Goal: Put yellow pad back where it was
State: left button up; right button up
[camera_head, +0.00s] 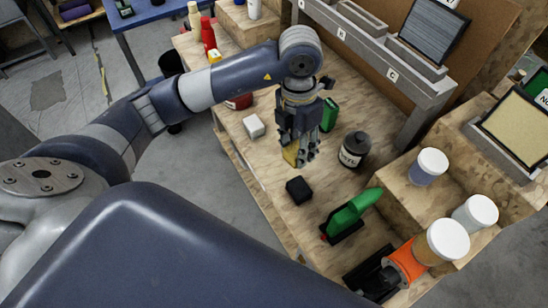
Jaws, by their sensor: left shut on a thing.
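My left gripper (302,160) is in the middle of the head view, pointing down over the wooden workbench (262,165). It is shut on the yellow pad (290,154), which shows on the left side of the fingers and is partly hidden by them. I cannot tell whether the pad touches the bench top. My right gripper is not in view.
A black block (299,190), a white block (254,126), a green box (329,114) and a dark bottle (354,149) surround the gripper. A green-handled tool (352,212) lies nearer. White-lidded jars (428,167) stand at right. A shelf (365,50) labelled with letters runs behind.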

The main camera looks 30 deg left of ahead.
pick_arm(q)
jog(key=m+y, duration=0.1)
send_over(275, 160)
jog(key=shift+t, duration=0.3)
notch_tip(275, 160, down, 6)
jog(key=shift+a+p, duration=0.1)
jog(key=shift+p, duration=0.6)
notch_tip(275, 160, down, 4)
jog(key=shift+f+p, duration=0.1)
jog(key=shift+p, duration=0.4)
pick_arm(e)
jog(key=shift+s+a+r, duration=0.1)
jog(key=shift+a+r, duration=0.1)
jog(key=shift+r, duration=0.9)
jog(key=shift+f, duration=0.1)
pick_arm(q)
jog(key=o, duration=0.9)
